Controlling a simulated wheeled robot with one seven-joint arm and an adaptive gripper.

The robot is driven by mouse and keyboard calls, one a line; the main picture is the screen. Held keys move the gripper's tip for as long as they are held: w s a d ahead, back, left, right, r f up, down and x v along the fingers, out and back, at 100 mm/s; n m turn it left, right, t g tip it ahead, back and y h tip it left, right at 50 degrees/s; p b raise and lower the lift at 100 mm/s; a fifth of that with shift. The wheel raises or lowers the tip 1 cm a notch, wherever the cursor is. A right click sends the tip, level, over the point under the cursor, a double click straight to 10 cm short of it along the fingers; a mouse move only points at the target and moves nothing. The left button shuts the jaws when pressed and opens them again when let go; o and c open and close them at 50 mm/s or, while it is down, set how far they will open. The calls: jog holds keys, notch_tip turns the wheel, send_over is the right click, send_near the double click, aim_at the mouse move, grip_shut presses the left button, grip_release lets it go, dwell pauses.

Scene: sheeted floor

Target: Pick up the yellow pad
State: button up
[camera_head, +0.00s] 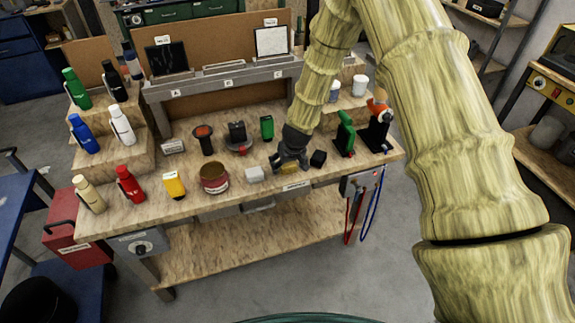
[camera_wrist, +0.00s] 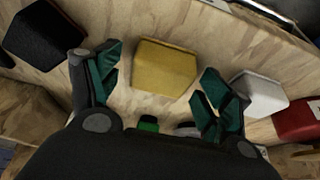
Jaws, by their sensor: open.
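The yellow pad (camera_wrist: 165,68) is a small block lying on the wooden workbench. In the wrist view it sits between and just beyond the two green-lined fingers of my gripper (camera_wrist: 160,95). The fingers are spread apart with a gap on both sides of the pad, and nothing is held. In the head view my gripper (camera_head: 290,162) is low over the bench near its front edge. The yellow pad (camera_head: 289,168) is mostly hidden there behind the gripper.
A white block (camera_head: 254,174) lies left of the pad and a black block (camera_head: 318,159) lies right of it. A brown-red round container (camera_head: 214,179) and a yellow item (camera_head: 174,185) stand further left. Green (camera_head: 345,135) and black holders stand at the right. The bench's front edge is close.

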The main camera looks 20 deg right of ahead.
jog(key=shift+w+f, duration=0.1)
jog(key=c, duration=1.1)
jog(key=shift+r+b, duration=0.6)
jog(key=shift+r, duration=0.15)
jog(key=shift+r+b, duration=0.45)
jog(key=shift+r, duration=0.45)
jog(key=s+a+b, duration=0.1)
jog(key=s+a, duration=0.1)
jog(key=s, duration=0.3)
jog(key=s+a+r+b, duration=0.1)
jog(key=s+a+b, duration=0.1)
jog(key=s, duration=0.2)
jog(key=s+a+b, duration=0.2)
jog(key=s+a, duration=0.1)
jog(key=s, duration=0.2)
jog(key=shift+s+r, duration=0.3)
jog(key=shift+r, duration=0.1)
jog(key=shift+d, duration=0.1)
